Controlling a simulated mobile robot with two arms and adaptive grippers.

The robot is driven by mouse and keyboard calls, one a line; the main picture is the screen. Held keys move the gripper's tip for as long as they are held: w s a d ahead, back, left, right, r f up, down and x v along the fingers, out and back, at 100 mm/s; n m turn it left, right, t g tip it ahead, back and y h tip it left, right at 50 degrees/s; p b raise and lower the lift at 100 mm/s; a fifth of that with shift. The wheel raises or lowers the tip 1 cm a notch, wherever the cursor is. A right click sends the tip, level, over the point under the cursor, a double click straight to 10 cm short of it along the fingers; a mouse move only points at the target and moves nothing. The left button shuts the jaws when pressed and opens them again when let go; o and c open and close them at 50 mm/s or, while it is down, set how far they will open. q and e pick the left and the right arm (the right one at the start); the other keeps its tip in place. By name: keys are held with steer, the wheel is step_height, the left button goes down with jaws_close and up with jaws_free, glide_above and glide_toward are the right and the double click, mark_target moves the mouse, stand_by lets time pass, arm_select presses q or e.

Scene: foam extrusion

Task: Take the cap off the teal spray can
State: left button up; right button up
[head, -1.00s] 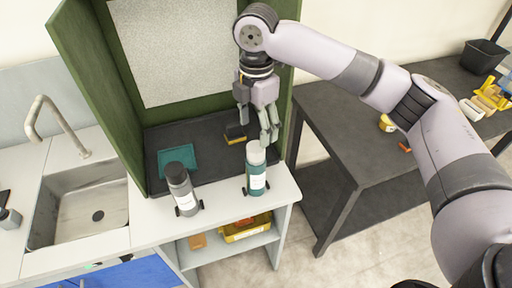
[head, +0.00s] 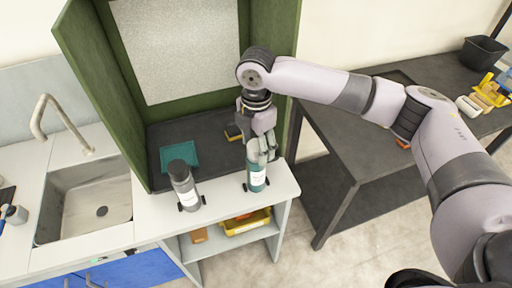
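The teal spray can (head: 257,179) stands upright near the front right edge of the white counter, with a white label on its body. Its pale cap (head: 253,151) is partly hidden by my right gripper (head: 263,152), which points down with its fingers at the cap. I cannot tell whether the fingers are closed on the cap or only around it. A grey spray can (head: 184,186) with a dark grey cap stands upright to the left of the teal can. My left gripper is not in view.
A sink (head: 90,205) is at left. A dark table (head: 345,140) is at right. A yellow bin (head: 246,222) sits on the shelf below.

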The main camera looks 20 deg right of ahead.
steer(key=c, duration=0.6)
